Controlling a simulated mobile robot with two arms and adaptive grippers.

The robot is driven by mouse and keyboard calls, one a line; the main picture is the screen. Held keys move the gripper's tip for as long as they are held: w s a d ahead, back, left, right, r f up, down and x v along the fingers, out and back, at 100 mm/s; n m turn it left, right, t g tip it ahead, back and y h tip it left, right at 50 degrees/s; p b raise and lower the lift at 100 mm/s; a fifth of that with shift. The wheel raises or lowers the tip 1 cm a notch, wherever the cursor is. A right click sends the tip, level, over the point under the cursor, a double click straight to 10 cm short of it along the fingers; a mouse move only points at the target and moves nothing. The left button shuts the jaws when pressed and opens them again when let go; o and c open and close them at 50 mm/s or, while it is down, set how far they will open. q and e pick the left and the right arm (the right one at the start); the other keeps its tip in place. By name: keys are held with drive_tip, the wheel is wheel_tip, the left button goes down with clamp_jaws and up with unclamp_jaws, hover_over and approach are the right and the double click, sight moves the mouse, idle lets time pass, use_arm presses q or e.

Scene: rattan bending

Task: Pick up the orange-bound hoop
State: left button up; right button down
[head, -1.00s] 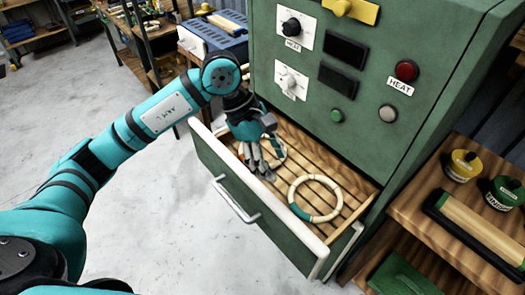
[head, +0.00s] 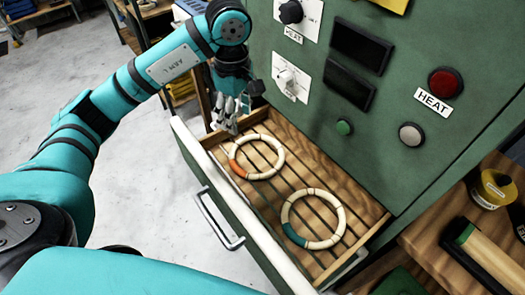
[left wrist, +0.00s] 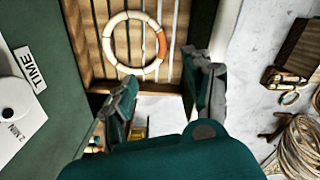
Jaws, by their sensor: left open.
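The orange-bound hoop (head: 257,157) is a cream ring with an orange section on its left side. It lies on the slatted floor of the open drawer (head: 213,160), at the drawer's left end. It also shows in the left wrist view (left wrist: 134,43), with its orange section at the right. My left gripper (head: 226,122) is open and empty just beyond the hoop, above the drawer's left end wall, apart from the hoop. In the left wrist view its two fingers (left wrist: 160,92) are spread below the hoop. My right gripper is not in view.
A second hoop with a teal section (head: 313,218) lies in the drawer to the right. The green cabinet (head: 392,90) with knobs and buttons rises behind the drawer. A wooden shelf (head: 433,230) stands at the right. The drawer front has a handle (head: 218,222).

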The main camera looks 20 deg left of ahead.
use_arm(q)
drive_tip(key=b, duration=0.5)
hover_over(241, 170)
wheel_tip(241, 170, down, 6)
drive_tip(key=f, duration=0.3)
drive_tip(key=f+p, duration=0.1)
drive_tip(key=f, duration=0.7)
drive_tip(key=shift+d, duration=0.4)
drive_tip(key=shift+f+p, duration=0.35)
drive_tip(key=shift+f, duration=0.2)
drive_tip(key=f, duration=0.1)
drive_tip(key=f+p, duration=0.1)
drive_tip(key=f, duration=0.2)
drive_tip(key=shift+a+f, duration=0.35)
drive_tip(key=shift+f, duration=0.05)
clamp_jaws()
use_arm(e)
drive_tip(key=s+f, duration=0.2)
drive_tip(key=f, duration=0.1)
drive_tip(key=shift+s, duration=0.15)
